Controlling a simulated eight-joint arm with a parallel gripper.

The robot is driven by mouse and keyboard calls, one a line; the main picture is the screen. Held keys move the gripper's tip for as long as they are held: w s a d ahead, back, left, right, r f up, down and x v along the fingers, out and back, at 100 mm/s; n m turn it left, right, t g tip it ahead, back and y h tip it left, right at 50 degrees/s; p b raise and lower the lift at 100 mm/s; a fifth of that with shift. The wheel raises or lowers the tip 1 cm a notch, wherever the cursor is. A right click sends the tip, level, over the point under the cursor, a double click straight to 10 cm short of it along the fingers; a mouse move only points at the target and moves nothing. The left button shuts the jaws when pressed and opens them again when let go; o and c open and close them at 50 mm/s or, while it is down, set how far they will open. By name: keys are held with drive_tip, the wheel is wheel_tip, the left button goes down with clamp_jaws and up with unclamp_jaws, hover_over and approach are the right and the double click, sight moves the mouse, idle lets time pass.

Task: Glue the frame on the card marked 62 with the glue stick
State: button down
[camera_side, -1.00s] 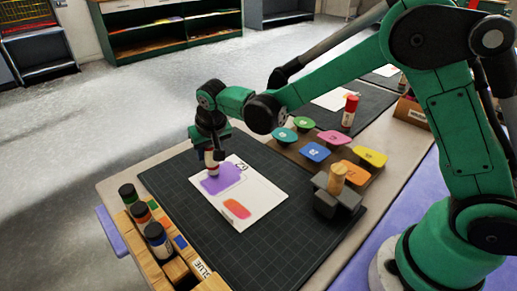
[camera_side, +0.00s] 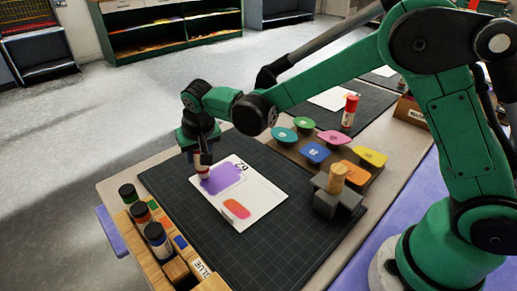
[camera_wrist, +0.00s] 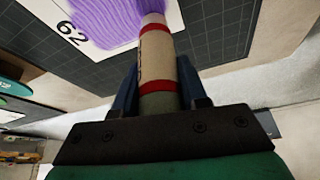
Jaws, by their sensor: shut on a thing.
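The white card marked 62 (camera_side: 262,205) lies on a dark gridded mat. Inside its drawn frame is a patch of purple glue (camera_side: 220,179), and lower on the card is an orange-red shape with a paler rim (camera_side: 236,209). My gripper (camera_side: 203,157) is shut on a glue stick (camera_wrist: 157,65) with a cream label and red bands. The stick points down at the card's far left edge, by the purple patch. In the wrist view its tip meets the edge of the purple; whether it touches is hard to tell.
Several coloured pieces (camera_side: 317,152) sit on a brown stand to the right. A grey block with a wooden knob (camera_side: 338,197) is on the mat. A red glue stick (camera_side: 350,111) stands behind.

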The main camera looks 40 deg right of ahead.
drive_tip(key=shift+r, duration=3.2)
drive_tip(key=shift+d, duration=0.1)
